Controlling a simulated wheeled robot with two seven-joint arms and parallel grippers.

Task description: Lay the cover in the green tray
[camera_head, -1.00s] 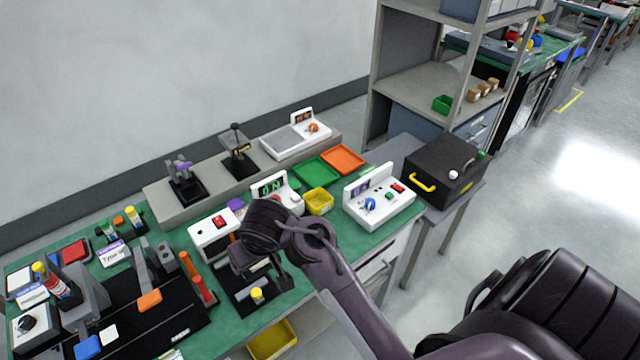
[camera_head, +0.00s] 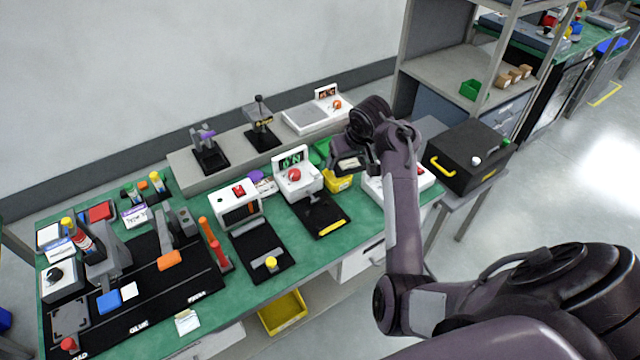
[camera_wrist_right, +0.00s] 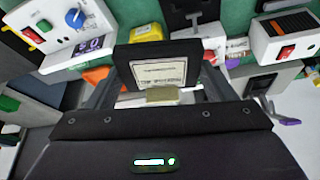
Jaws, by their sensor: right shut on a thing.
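My right gripper (camera_head: 352,158) is shut on the cover, a dark flat plate with a pale printed label (camera_head: 349,164). In the right wrist view the cover (camera_wrist_right: 158,72) stands between the two fingers, label facing the camera. The cover is held above the back right of the green bench. The green tray (camera_head: 320,151) lies just left of and behind the gripper, mostly hidden by the gripper and a white device. My left gripper is not in view.
A yellow bin (camera_head: 338,182) sits just below the gripper. A white device with a red button (camera_head: 294,172) stands to its left. Another white device (camera_head: 427,177) is partly behind my arm. A raised grey shelf (camera_head: 200,165) runs along the back.

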